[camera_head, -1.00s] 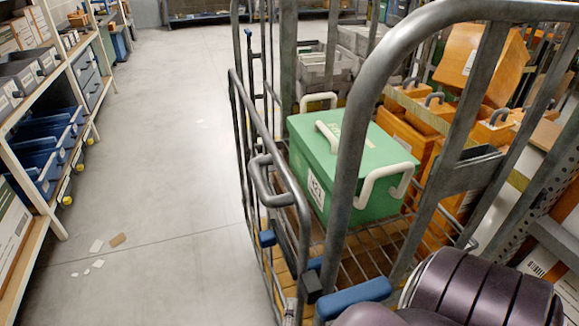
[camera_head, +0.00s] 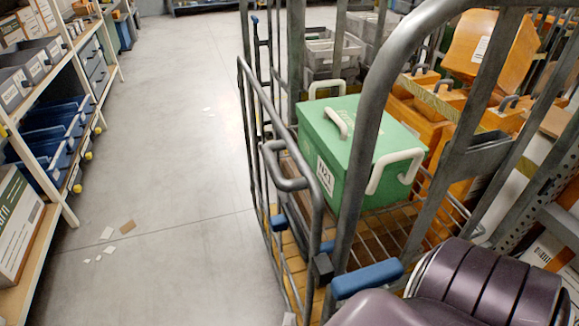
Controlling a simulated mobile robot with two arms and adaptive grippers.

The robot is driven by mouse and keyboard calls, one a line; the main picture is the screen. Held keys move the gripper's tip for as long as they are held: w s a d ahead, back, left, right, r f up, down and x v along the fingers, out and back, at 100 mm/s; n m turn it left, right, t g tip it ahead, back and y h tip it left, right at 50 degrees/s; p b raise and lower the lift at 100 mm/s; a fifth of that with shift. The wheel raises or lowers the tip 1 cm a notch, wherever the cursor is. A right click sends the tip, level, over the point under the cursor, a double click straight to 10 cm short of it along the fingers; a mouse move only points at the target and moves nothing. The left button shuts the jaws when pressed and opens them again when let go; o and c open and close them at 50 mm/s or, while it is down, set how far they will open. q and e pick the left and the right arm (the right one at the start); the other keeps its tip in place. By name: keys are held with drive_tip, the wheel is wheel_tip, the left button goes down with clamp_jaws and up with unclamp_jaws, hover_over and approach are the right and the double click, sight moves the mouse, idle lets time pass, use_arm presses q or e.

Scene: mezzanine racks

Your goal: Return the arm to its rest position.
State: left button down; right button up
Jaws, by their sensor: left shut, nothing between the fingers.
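A dark purple ribbed part of my own arm (camera_head: 490,285) fills the lower right corner, with a smooth purple part beside it at the bottom edge. I see no gripper fingers in this view. The arm part is in front of the lower right of a grey metal roll cage (camera_head: 345,190). Nothing held by the arm shows.
A green lidded box (camera_head: 345,160) with white handles stands inside the roll cage. Orange boxes (camera_head: 500,45) stand behind it to the right. Shelves with blue bins (camera_head: 45,130) line the left. The grey floor (camera_head: 175,150) between is open, with paper scraps (camera_head: 107,233).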

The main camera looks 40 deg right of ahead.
use_arm(q)
drive_tip(key=shift+v, duration=1.85)
